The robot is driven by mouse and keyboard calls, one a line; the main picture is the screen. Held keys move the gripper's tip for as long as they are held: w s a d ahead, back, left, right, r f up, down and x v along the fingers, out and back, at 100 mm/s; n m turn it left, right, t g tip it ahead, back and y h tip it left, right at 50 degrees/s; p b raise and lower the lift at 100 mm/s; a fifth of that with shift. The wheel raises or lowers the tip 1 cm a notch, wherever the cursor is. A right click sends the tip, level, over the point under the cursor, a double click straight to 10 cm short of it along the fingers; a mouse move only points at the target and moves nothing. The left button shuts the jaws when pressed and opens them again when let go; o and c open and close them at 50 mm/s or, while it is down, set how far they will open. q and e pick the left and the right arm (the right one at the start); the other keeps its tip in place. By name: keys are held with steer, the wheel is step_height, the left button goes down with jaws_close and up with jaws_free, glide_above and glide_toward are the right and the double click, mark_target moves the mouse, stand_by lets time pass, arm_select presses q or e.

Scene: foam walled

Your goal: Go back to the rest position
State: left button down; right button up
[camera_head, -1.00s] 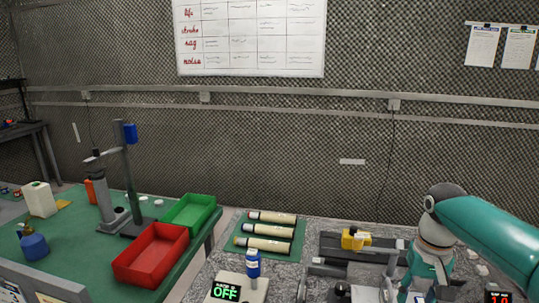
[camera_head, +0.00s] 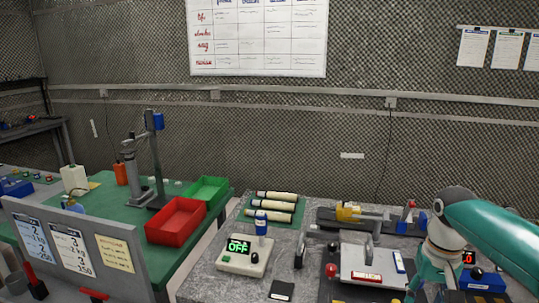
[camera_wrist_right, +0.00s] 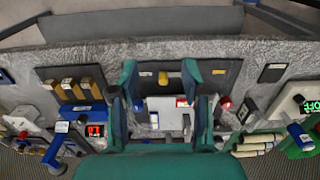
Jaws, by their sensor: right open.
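My right arm comes in from the right edge of the head view, with its teal gripper (camera_head: 432,272) pointing down over the right part of the grey stone bench (camera_head: 228,285). In the right wrist view the two teal fingers of this gripper (camera_wrist_right: 160,82) stand wide apart, with nothing held between them. Below them lies a fixture with a white plate (camera_wrist_right: 160,104); the white plate also shows in the head view (camera_head: 365,259), left of the gripper. My left gripper is not in view.
A control box reading OFF (camera_head: 246,257), a green mat with several pale tubes (camera_head: 275,208) and a clamp with a yellow part (camera_head: 348,212) stand on the bench. Left, a green table holds a red bin (camera_head: 176,222) and a green bin (camera_head: 207,190). A sign board (camera_head: 80,245) stands in front.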

steer(key=s+a+f+n+g+y, duration=0.1)
steer(key=s+a+f+g, duration=0.15)
steer(key=f, duration=0.55)
steer(key=s+a+f+g, duration=0.1)
steer(key=s+a+f, duration=0.25)
steer(key=f, duration=0.45)
steer(key=s+a+f+n+g+y, duration=0.1)
steer(key=s+a+f+g, duration=0.2)
steer(key=f, duration=0.6)
steer(key=s+a+f+m+t+y, duration=0.1)
steer(key=s+a+f+t, duration=0.1)
steer(key=s+a+f, duration=0.5)
steer(key=s+a+f+t+y, duration=0.1)
steer(key=s+a+f+t, duration=0.3)
steer(key=s, duration=0.5)
steer(key=shift+t, duration=0.55)
steer(key=shift+w+d+f, duration=0.15)
steer(key=shift+w+f, duration=0.1)
steer(key=shift+w, duration=0.45)
steer(key=shift+w+d+f, duration=0.2)
steer(key=shift+w+f, duration=0.1)
steer(key=shift+w, duration=0.35)
steer(key=shift+w+d+f, duration=0.15)
steer(key=shift+w+f, duration=0.1)
steer(key=shift+w, duration=0.45)
